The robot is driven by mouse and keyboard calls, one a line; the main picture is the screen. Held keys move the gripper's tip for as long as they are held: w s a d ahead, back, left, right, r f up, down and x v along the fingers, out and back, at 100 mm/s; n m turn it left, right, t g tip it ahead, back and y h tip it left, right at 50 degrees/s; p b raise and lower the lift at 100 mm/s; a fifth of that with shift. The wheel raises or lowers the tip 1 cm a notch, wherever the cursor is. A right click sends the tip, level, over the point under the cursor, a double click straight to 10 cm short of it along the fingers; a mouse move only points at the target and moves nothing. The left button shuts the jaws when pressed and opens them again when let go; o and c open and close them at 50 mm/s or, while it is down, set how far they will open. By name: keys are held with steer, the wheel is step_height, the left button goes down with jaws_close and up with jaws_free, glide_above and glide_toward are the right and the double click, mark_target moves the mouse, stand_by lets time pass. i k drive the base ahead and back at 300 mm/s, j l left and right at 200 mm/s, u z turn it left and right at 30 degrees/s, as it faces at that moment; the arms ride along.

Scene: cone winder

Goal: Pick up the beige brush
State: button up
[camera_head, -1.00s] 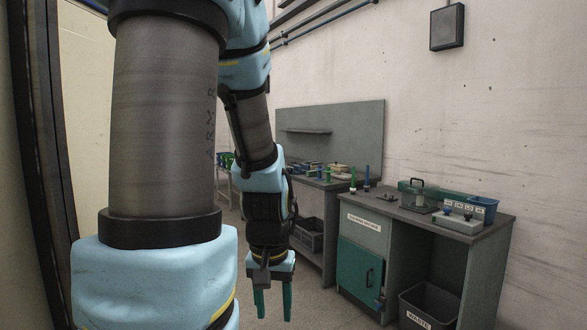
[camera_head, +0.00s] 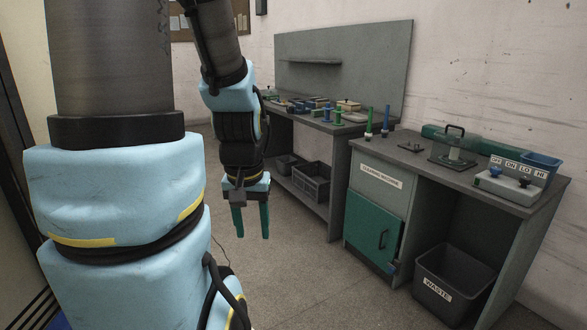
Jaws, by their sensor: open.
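My gripper (camera_head: 251,236) hangs with its two green fingers pointing down, apart and empty, in front of the far workbench. It is over open floor and away from the things on the benches. I cannot make out the beige brush for certain. A small beige item (camera_head: 348,105) lies on the far workbench (camera_head: 345,130) among several small things, but it is too small to tell what it is.
The nearer cleaning machine bench (camera_head: 405,160) holds a control box (camera_head: 508,187), a blue bin (camera_head: 540,165) and a handled clear cover (camera_head: 455,148). A waste bin (camera_head: 452,285) stands under it. A dark crate (camera_head: 312,182) sits under the far bench. The floor (camera_head: 300,285) between is clear.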

mark_target(322, 103)
steer(key=i, duration=2.6)
steer(key=i+l, duration=0.15)
steer(key=i, duration=2.45)
steer(key=j+u, duration=0.05)
steer(key=j, duration=0.1)
